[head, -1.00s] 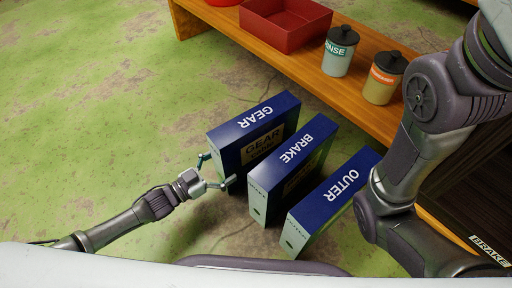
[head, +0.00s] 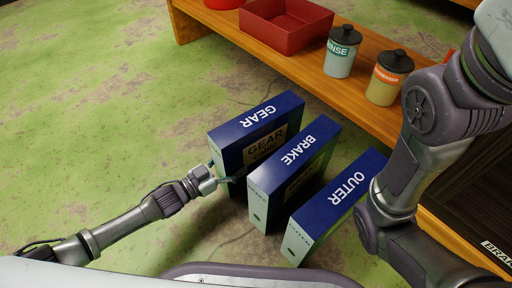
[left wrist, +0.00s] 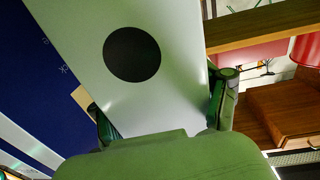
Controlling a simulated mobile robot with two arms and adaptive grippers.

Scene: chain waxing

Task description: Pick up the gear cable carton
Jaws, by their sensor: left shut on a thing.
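The gear cable carton (head: 257,129) is a blue and grey box marked GEAR, standing upright on the floor, leftmost of three cartons in the head view. My left gripper (head: 221,175) is at its near narrow end, shut on the carton. In the left wrist view the carton's pale end face (left wrist: 165,90), with a black dot, fills the space between the two fingers (left wrist: 165,122). The finger on the brake carton's side is partly hidden in the head view. My right arm shows at the right, but its gripper is out of view.
The brake carton (head: 298,158) stands close to the right of the gear carton, and the outer carton (head: 340,203) stands beyond it. A wooden bench (head: 290,65) behind holds a red tray (head: 284,28) and two lidded jars. Green floor at the left is clear.

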